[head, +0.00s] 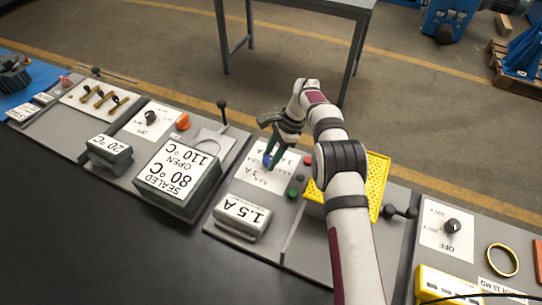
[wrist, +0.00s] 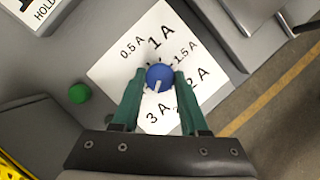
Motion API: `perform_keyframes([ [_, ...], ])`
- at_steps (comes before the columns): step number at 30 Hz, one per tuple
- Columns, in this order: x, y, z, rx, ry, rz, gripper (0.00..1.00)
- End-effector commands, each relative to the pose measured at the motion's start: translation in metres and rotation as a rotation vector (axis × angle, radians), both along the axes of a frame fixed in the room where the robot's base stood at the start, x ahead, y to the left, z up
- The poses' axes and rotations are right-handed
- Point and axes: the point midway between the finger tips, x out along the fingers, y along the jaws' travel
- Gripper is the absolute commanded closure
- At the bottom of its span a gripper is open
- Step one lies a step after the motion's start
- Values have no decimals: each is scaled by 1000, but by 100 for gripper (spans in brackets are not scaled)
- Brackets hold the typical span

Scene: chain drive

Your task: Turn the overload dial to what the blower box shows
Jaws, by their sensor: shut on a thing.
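The overload dial is a blue knob (wrist: 159,76) on a white plate (wrist: 105,73) marked 0.5 A, 1 A, 1.5 A, 2 A and 3 A. A white mark on the knob points down in the wrist view, toward the 3 A side. My gripper (wrist: 152,78) has its green fingers on either side of the knob and is shut on it. In the head view my gripper (head: 270,152) is over the plate and the blue knob (head: 267,160) partly shows. A grey box (head: 240,230) in front of the plate shows 1.5 A; I cannot read the word blower.
Green and red buttons (head: 300,178) sit right of the dial plate. A yellow perforated tray (head: 377,185) lies beyond them, partly behind my arm. A larger grey box (head: 205,190) marked 80 °C stands to the left. A lever (head: 222,112) rises behind it.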

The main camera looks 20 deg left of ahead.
Motion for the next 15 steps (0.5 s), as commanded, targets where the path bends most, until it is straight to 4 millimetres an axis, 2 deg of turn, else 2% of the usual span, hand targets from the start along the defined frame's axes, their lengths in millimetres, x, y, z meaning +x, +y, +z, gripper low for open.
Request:
perform_keyframes([
  [6, 0, 2, 0, 2, 1, 117, 100],
  [15, 0, 2, 1, 1, 1, 196, 100],
])
